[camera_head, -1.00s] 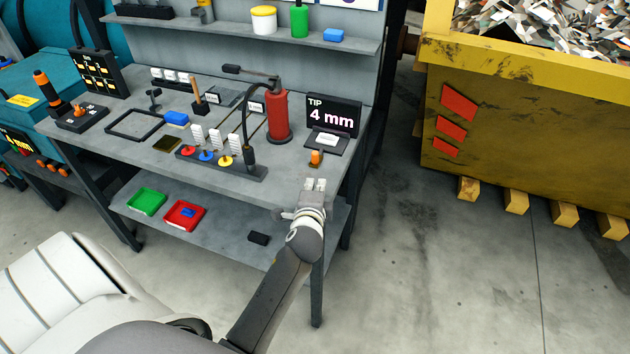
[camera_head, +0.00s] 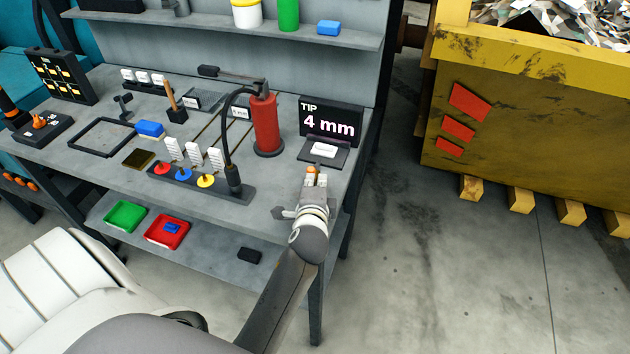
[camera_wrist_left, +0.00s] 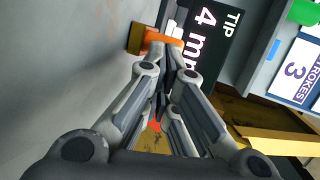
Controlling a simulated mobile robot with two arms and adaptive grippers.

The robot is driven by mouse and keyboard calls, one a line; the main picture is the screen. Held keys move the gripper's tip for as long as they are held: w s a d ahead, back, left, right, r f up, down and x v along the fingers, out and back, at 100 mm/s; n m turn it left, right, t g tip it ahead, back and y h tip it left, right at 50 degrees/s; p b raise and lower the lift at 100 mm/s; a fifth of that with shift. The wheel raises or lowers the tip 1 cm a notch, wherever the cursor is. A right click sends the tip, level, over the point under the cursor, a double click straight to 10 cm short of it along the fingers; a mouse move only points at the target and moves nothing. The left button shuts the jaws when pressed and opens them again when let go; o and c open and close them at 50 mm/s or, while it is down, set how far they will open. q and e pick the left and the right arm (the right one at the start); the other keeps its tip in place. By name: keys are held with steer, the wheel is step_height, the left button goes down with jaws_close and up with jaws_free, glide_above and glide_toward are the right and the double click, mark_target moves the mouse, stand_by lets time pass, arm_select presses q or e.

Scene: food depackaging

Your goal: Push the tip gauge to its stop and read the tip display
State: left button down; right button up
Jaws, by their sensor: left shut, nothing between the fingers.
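The tip display (camera_head: 331,122) is a dark screen at the right end of the bench and reads "TIP 4 mm"; it also shows, turned on its side, in the left wrist view (camera_wrist_left: 207,35). A white block (camera_head: 323,150) sits on the plate in front of it. The orange tip gauge knob (camera_head: 312,169) is just in front of that plate, mostly hidden by my gripper. My left gripper (camera_head: 315,180) is shut and empty, its fingertips at the knob. In the left wrist view the orange knob (camera_wrist_left: 158,38) is right at the fingertips; I cannot tell if they touch.
A red cylinder (camera_head: 266,125) with a black hose stands left of the display. A rack with red, blue and yellow discs (camera_head: 206,181) lies along the front of the bench. A yellow skip (camera_head: 540,130) stands to the right, with clear floor between.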

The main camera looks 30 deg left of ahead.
arm_select(q)
steer(key=shift+s+d+r, duration=0.1)
steer(key=shift+w+a, duration=0.2)
steer(key=shift+w, duration=0.4)
steer(key=shift+w+a, duration=0.15)
steer(key=shift+w, duration=0.45)
steer(key=shift+w+a, duration=0.1)
steer(key=shift+w, duration=0.2)
steer(key=shift+r, duration=0.3)
arm_select(e)
steer(key=shift+s+d+r, duration=0.15)
steer(key=shift+d, duration=0.2)
arm_select(q)
steer(key=shift+r, duration=0.15)
arm_select(e)
steer(key=shift+a, duration=0.3)
